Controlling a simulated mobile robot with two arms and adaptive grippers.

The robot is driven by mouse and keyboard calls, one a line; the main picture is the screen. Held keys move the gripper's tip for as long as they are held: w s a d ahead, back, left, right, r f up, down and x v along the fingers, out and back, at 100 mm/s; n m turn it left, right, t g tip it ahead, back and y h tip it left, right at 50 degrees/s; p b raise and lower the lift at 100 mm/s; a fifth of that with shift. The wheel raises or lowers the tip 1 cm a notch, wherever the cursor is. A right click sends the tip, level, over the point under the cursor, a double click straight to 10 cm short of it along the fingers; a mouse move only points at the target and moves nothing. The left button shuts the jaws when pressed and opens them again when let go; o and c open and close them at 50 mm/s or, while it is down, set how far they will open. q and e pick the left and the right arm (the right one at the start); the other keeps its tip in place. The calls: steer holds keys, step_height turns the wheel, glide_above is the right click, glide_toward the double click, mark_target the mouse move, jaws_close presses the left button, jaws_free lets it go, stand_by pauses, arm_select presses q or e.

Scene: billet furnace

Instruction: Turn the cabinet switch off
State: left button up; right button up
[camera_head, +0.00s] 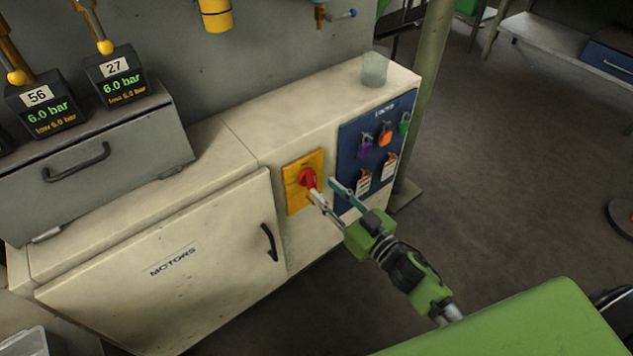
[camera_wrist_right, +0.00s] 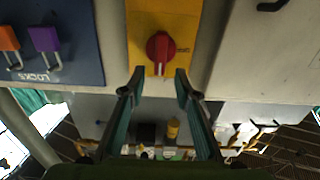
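The cabinet switch is a red rotary knob (camera_head: 308,178) on a yellow plate (camera_head: 292,194), on the front of the white cabinet (camera_head: 215,270). In the right wrist view the knob (camera_wrist_right: 160,50) sits in the upper middle on its yellow plate (camera_wrist_right: 187,22). My right gripper (camera_head: 325,193) is at the plate, with its fingers spread. In the right wrist view its two fingertips (camera_wrist_right: 160,86) are apart, one on each side and just short of the knob, with nothing between them. Whether a finger touches the knob cannot be told. My left gripper is not in view.
A blue lock board (camera_head: 345,145) with several coloured padlocks and tags is right of the switch. A clear cup (camera_head: 375,69) stands on the cabinet top. The MOTORS door (camera_head: 200,290) has a black handle (camera_head: 270,242). Open floor (camera_head: 500,180) lies to the right.

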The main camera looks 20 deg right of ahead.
mark_target(315, 180)
steer(key=x, duration=0.3)
steer(key=shift+w+a, duration=0.15)
steer(key=shift+w, duration=0.25)
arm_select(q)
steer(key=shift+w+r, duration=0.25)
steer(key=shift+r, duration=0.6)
arm_select(e)
steer(key=shift+w+a, duration=0.15)
steer(key=shift+w, duration=0.3)
jaws_close()
